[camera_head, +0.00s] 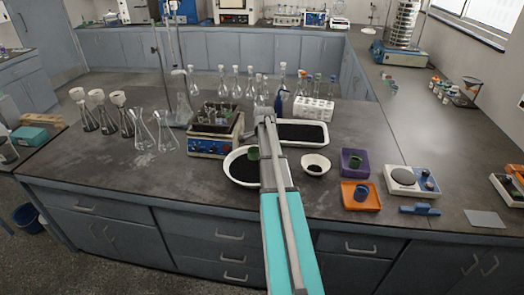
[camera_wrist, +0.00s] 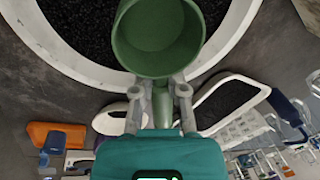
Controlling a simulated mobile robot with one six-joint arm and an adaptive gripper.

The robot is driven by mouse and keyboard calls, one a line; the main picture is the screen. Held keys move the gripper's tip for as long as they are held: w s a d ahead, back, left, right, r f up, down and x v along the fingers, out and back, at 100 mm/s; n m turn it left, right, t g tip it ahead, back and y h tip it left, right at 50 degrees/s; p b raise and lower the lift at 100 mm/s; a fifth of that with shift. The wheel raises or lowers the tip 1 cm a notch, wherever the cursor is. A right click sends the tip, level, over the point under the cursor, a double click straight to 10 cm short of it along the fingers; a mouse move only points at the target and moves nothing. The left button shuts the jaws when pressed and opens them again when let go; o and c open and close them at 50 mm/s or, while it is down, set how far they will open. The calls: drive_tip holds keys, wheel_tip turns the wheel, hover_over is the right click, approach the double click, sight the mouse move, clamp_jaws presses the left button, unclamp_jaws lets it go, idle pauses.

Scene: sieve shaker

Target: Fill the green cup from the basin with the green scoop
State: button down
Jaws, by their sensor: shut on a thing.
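The green scoop (camera_wrist: 158,42) is in my gripper (camera_wrist: 160,92), whose two fingers are closed on its handle. Its round bowl faces the wrist camera, and I see no grains in the visible inside. In the head view the scoop (camera_head: 253,153) is over the right part of the white basin (camera_head: 229,173), which holds black grains. The basin's rim (camera_wrist: 72,62) curves behind the scoop in the wrist view; I cannot tell whether scoop and grains touch. My arm hides most of my gripper in the head view.
An orange tray (camera_head: 348,202) with a blue cup is in front. A white-rimmed tray (camera_head: 325,141) lies behind. A blue device (camera_head: 208,149) with flasks stands behind-left of the basin.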

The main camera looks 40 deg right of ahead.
drive_tip(key=shift+h, duration=0.3)
drive_tip(key=shift+r+g+h, duration=0.1)
drive_tip(key=shift+g+h, duration=0.2)
drive_tip(key=shift+h, duration=0.5)
drive_tip(key=h+b, duration=0.1)
drive_tip(key=g+h+b, duration=0.1)
drive_tip(key=h, duration=0.1)
drive_tip(key=shift+s+d+r+h, duration=0.1)
drive_tip(key=shift+d+h, duration=0.05)
drive_tip(key=shift+h, duration=0.15)
drive_tip(key=shift+d+f+n+g+h+b, duration=0.15)
drive_tip(key=shift+f+n+g+h+b, duration=0.3)
drive_tip(key=shift+h+b, duration=1.05)
drive_tip(key=shift+d+f+h+b, duration=0.1)
drive_tip(key=shift+f+h+b, duration=0.5)
drive_tip(key=shift+b, duration=1.55)
